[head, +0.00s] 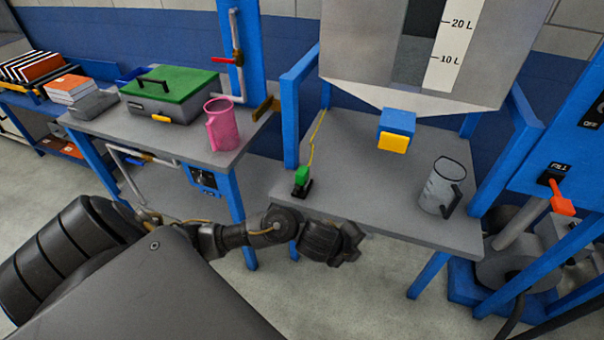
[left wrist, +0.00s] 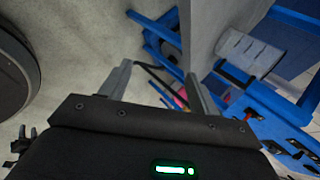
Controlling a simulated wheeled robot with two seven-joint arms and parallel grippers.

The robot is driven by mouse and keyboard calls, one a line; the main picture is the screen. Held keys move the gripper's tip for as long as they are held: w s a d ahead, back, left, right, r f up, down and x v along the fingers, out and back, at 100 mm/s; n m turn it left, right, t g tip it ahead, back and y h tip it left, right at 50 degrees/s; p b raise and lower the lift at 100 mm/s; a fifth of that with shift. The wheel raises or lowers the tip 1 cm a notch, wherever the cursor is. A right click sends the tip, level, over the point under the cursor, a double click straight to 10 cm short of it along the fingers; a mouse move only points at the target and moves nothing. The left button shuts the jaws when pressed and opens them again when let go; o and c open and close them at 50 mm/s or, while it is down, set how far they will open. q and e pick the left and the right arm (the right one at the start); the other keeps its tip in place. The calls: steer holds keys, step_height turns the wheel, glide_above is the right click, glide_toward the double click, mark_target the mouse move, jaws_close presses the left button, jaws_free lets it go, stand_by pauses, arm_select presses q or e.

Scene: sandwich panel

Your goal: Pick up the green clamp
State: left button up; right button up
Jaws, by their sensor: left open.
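The green clamp (head: 302,176) stands on a small black base near the front left corner of the grey table (head: 350,205) under the hopper. A thin yellow line runs up from beside it. My left gripper (head: 354,242) is at the table's front edge, lower and to the right of the clamp, and apart from it. In the left wrist view its two fingers (left wrist: 160,82) are spread with nothing between them. I cannot make out the clamp in the left wrist view. My right gripper is not in view.
A grey metal jug (head: 438,188) stands on the table's right side. A pink jug (head: 221,125) and a green-lidded box (head: 170,92) sit on the left bench. Blue posts frame the table.

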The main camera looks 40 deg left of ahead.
arm_select(q)
steer(key=w+a+r+m+g, duration=0.1)
steer(key=w+a+r+m, duration=0.1)
steer(key=w+a+m, duration=0.45)
step_height(320, 180, up, 6)
steer(key=m+g+y, duration=0.3)
steer(key=m+y, duration=0.1)
glide_above(301, 172)
steer(key=s, duration=0.3)
steer(key=x, duration=0.1)
steer(key=b+x, duration=0.1)
steer(key=x, duration=0.3)
steer(key=shift+w+d+r+b, duration=0.1)
steer(key=shift+w+d+b, duration=0.2)
steer(key=shift+b, duration=0.05)
steer(key=shift+w+x, duration=0.1)
steer(key=shift+x, duration=1.3)
steer(key=shift+w+x, duration=0.15)
steer(key=shift+x, duration=1.3)
steer(key=shift+s+a+r, duration=0.1)
steer(key=shift+r, duration=0.05)
steer(key=c, duration=1.2)
steer(key=shift+o, duration=0.2)
steer(key=shift+r, duration=0.1)
